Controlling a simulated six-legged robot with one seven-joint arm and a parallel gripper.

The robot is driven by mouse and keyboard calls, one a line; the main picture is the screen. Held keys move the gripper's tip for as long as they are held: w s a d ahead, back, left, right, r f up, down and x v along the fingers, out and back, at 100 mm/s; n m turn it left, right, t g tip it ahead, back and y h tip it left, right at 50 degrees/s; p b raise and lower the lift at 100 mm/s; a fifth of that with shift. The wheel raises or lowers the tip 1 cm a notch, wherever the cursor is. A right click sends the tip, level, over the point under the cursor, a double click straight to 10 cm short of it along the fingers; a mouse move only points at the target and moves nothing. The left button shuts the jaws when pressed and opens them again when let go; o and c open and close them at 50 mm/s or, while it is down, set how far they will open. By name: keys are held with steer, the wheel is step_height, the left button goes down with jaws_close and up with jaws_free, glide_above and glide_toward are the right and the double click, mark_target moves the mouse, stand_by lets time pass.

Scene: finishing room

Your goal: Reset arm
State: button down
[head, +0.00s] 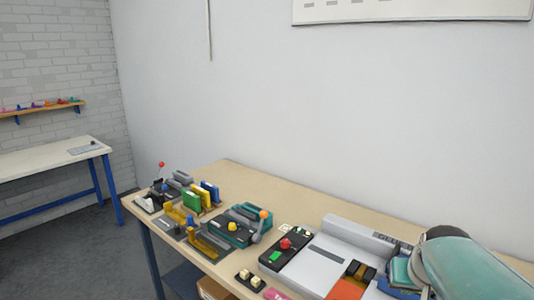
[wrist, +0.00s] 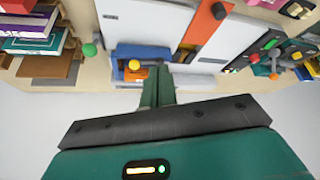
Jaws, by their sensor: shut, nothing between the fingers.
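My gripper (wrist: 158,82) shows in the wrist view with its two green fingers together and nothing between them. Its dark palm bar and green housing fill the bottom of that view.
A second table (head: 45,158) stands at left. The bench's back strip is bare.

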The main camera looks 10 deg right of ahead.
steer(key=s+a+n+y, duration=0.1)
steer(key=s+a+n, duration=0.1)
steer(key=a, duration=0.8)
steer(key=s+a+r+n+y, duration=0.1)
steer(key=s+a, duration=0.4)
steer(key=a, duration=0.6)
steer(key=shift+n+y, duration=0.3)
steer(key=shift+n, duration=0.6)
steer(key=shift+s+r, duration=0.1)
